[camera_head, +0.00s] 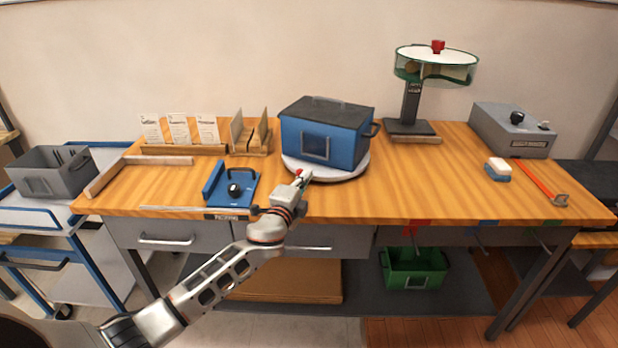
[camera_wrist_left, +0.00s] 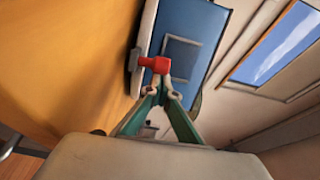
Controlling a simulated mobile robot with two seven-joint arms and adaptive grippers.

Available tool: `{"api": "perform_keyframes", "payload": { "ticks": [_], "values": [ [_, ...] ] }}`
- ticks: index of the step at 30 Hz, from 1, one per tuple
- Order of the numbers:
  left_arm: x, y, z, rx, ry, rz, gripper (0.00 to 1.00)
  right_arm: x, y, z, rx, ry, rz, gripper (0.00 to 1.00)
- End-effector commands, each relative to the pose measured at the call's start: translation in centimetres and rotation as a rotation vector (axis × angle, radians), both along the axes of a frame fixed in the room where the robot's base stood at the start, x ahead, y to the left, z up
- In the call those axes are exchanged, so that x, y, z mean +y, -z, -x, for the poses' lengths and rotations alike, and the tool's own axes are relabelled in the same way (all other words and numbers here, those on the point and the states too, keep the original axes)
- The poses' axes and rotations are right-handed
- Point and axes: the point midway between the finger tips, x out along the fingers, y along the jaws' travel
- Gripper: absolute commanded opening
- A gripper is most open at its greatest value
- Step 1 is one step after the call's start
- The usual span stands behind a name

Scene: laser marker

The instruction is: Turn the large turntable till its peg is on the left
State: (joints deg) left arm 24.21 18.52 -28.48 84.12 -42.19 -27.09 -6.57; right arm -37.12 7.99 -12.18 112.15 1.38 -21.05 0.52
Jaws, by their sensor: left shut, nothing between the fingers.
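The large turntable (camera_head: 355,174) is a white disc on the bench, with a blue box (camera_head: 322,138) with a dark lid standing on it. Its red peg (camera_head: 299,172) is at the disc's front left edge, partly behind my left gripper (camera_head: 303,180). In the left wrist view the red peg (camera_wrist_left: 155,64) is just beyond the tips of my left gripper (camera_wrist_left: 162,84). Its green fingers are shut with nothing between them. I cannot tell whether the tips touch the peg. My right gripper is not in view.
A post with a green-rimmed round top (camera_head: 437,66) stands at the back right. A grey box (camera_head: 512,130) is farther right. The bench front right of the turntable is clear.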

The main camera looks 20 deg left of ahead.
Motion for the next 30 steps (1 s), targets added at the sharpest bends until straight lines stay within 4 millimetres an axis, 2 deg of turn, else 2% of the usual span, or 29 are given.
{"api": "perform_keyframes", "payload": {
  "ticks": [1,6,10,15,30],
  "values": [
    [1.1,-0.1,-0.1,0.0,0.02,-0.007,0.0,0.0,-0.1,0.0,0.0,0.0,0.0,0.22],
    [4.4,-0.1,-0.5,0.0,0.073,-0.004,0.0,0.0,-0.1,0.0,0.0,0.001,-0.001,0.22],
    [6.4,0.0,-1.1,0.001,0.073,-0.002,0.0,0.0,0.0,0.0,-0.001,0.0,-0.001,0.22],
    [7.0,-0.1,-1.3,-0.001,0.075,-0.001,0.0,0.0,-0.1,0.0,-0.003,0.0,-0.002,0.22],
    [6.9,-0.2,-1.4,-0.001,0.074,-0.001,0.0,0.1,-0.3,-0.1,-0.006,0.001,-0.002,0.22]
  ]
}}
